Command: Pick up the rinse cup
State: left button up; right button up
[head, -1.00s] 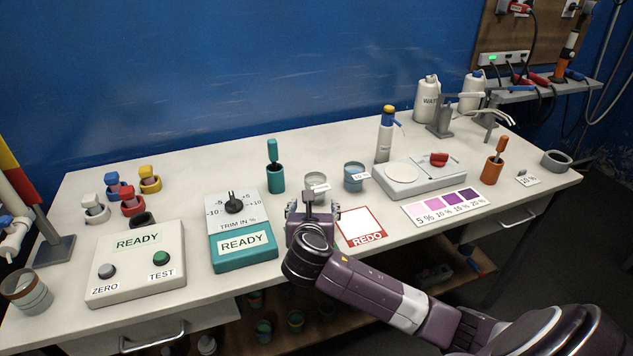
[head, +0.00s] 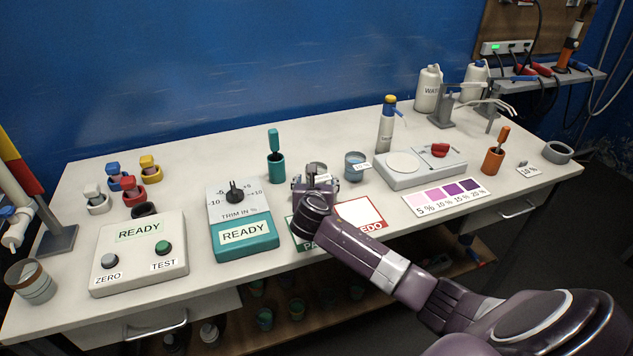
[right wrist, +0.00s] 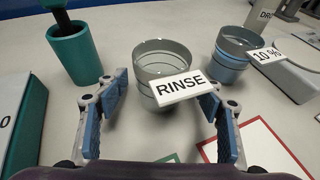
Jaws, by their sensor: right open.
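The rinse cup, a grey ribbed cup with a white RINSE label, stands upright on the bench. It fills the middle of the right wrist view (right wrist: 150,62), and in the head view only its upper part (head: 316,168) shows behind my right gripper (head: 315,187). My right gripper is open, its blue-padded fingers (right wrist: 163,98) low on either side of the cup's near side. The fingertips look close to the cup, and I cannot tell whether they touch it. Nothing is held. My left gripper is out of view.
A blue-grey cup labelled 10 % (head: 354,166) stands close on the right. A teal holder (head: 276,167) stands on the left. The trim box (head: 240,238) is left of my gripper; the red-framed REDO card (head: 360,212) lies to its right.

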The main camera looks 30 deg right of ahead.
jog(key=shift+w+d+f, duration=0.25)
jog(key=shift+w+d, duration=0.05)
jog(key=shift+w, duration=0.1)
jog(key=shift+r, duration=0.1)
jog(key=c, duration=1.4)
